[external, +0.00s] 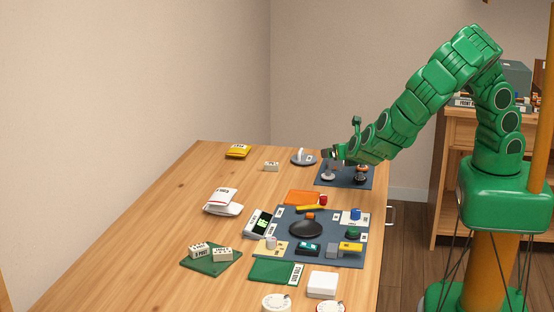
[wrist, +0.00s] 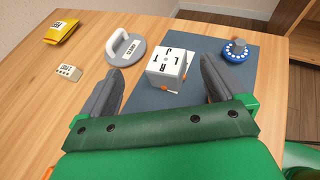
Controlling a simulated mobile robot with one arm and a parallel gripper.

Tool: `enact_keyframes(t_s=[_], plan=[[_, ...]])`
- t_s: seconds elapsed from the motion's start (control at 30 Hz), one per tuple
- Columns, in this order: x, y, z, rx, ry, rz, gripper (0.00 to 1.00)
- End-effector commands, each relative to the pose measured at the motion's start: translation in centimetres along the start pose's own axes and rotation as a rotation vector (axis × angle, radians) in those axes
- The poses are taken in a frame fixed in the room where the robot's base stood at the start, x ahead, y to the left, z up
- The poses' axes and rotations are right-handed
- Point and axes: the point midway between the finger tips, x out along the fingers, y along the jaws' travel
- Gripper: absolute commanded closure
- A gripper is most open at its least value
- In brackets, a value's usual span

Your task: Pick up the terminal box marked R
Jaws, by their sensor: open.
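A white box (wrist: 168,64) with black letters on top, R among them, stands on a dark mat (wrist: 205,43) in the wrist view. My gripper (wrist: 161,72) is open, with one dark finger to the left of this box and one to the right. I cannot tell how far the fingertips are above the mat. In the external view my gripper (external: 333,154) is low over the far dark mat (external: 344,183), and the box is hard to make out there.
A blue dial (wrist: 236,51) stands right of the box. A grey disc with a white handle (wrist: 127,48) is at its left. A small white box (wrist: 68,72) and a yellow packet (wrist: 61,31) lie farther left. Bare wood (external: 170,215) is free at left.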

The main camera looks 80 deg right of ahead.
Motion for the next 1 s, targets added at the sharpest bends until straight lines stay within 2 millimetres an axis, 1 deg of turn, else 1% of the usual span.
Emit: enact_keyframes(t_s=[0.03, 0.17, 0.33, 0.5, 0.73, 1.0], plan=[[0.2, 0.0, -0.5, -0.003, -0.001, -0.001, 0.03], [0.5, -0.1, -1.0, -0.002, -0.001, -0.001, 0.03], [1.3, -0.1, -1.0, 0.000, -0.002, -0.003, 0.03], [2.6, -0.2, -1.0, 0.000, -0.003, -0.003, 0.03], [3.7, -0.2, -1.0, 0.000, -0.002, -0.002, 0.03], [6.5, -0.8, -1.1, 0.000, -0.002, -0.003, 0.03]])
